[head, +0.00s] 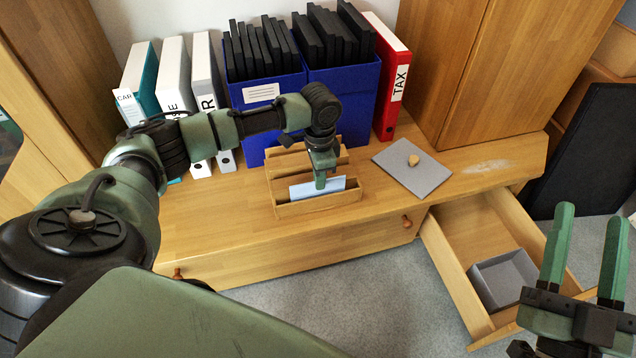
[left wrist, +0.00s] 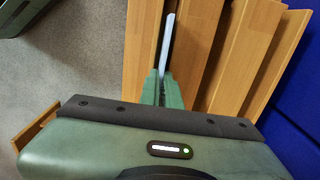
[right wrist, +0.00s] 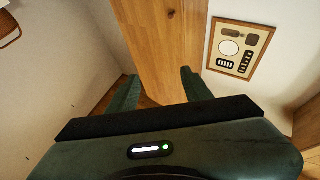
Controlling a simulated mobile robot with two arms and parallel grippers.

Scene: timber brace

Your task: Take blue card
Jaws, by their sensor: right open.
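The light blue card (head: 326,187) stands on edge in the front slot of the wooden letter rack (head: 290,207) on the cabinet top. My left gripper (head: 320,184) reaches down to the card's upper edge. In the left wrist view the card (left wrist: 167,42) shows edge-on between the two close-set fingers of that gripper (left wrist: 162,80), which look shut on it. The card's lower part is hidden by the rack front. My right gripper (head: 590,225) is open and empty, held at the right beyond the open drawer; its fingers are wide apart in the right wrist view (right wrist: 160,78).
Blue file boxes (head: 262,92) with black folders stand close behind the rack, white binders (head: 174,80) to the left and a red TAX binder (head: 391,85) to the right. A grey mat (head: 413,180) with a small knob lies right. An open drawer (head: 468,225) holds a grey box (head: 500,278).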

